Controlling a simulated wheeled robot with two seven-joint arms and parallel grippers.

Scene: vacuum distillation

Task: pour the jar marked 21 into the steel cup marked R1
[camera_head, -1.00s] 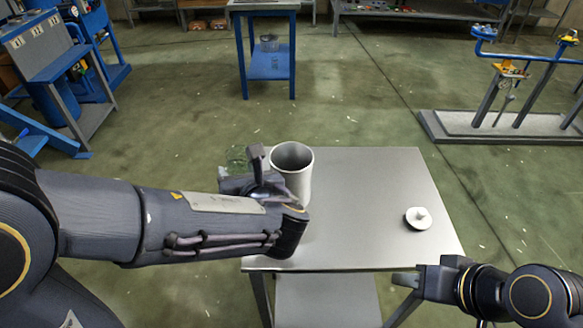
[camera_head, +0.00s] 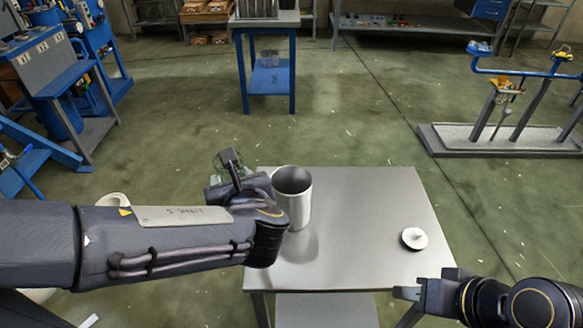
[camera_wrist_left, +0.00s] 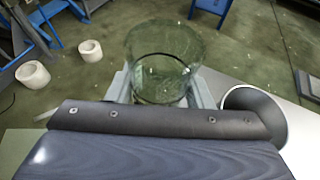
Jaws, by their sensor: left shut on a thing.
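A clear glass jar (camera_head: 220,165) is mostly hidden behind my left gripper in the head view. The left wrist view shows the jar (camera_wrist_left: 163,55) between the fingers of my left gripper (camera_wrist_left: 163,92), which is shut on it. The steel cup (camera_head: 298,208) stands upright and open on the table, just right of the left gripper (camera_head: 230,172); its rim (camera_wrist_left: 252,103) shows right of the jar in the wrist view. The jar is beside the cup, apart from it. No marks are readable. My right gripper (camera_head: 410,291) is at the table's front right; its opening is unclear.
A white knobbed lid (camera_head: 413,239) lies at the right of the steel table (camera_head: 360,215). The table between cup and lid is clear. White ring-shaped things (camera_wrist_left: 32,74) are at the left in the wrist view. A blue-legged bench (camera_head: 268,80) stands behind.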

